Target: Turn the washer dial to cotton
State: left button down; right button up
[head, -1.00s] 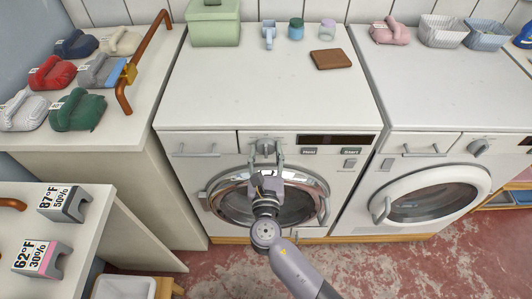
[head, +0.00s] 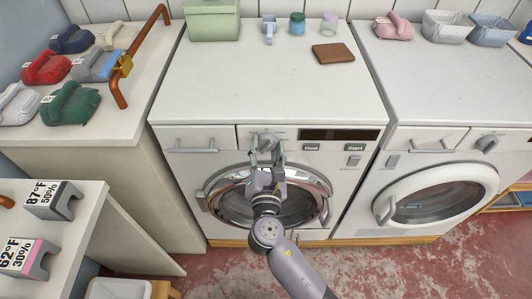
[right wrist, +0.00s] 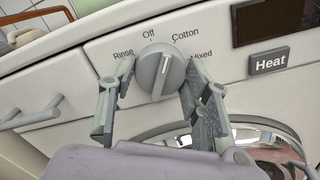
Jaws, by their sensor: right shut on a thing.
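The washer dial (right wrist: 161,70) is a round grey knob with a raised ridge, on the white panel of the middle washer. The labels around it read Rinse, Off, Cotton (right wrist: 186,36) and Mixed. In the right wrist view the upper end of the ridge lies between Off and Cotton; I cannot tell its exact setting. My right gripper (right wrist: 161,82) is shut on the dial, one finger on each side. In the head view the dial (head: 266,140) shows just above the right gripper (head: 266,154). My left gripper is not in view.
The middle washer's round door (head: 215,190) is below the dial. The Heat button (right wrist: 269,61) and a dark display (right wrist: 270,20) are to its right, and a drawer handle (head: 195,149) to its left. A second washer (head: 440,165) stands at the right.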

jog(key=shift+f+m+b, duration=0.15)
jog(key=shift+m+b, duration=0.55)
jog(key=shift+m, duration=0.5)
jog(key=o, duration=1.2)
jog(key=shift+s, duration=0.15)
jog(key=s, duration=1.1)
jog(key=shift+s, duration=0.4)
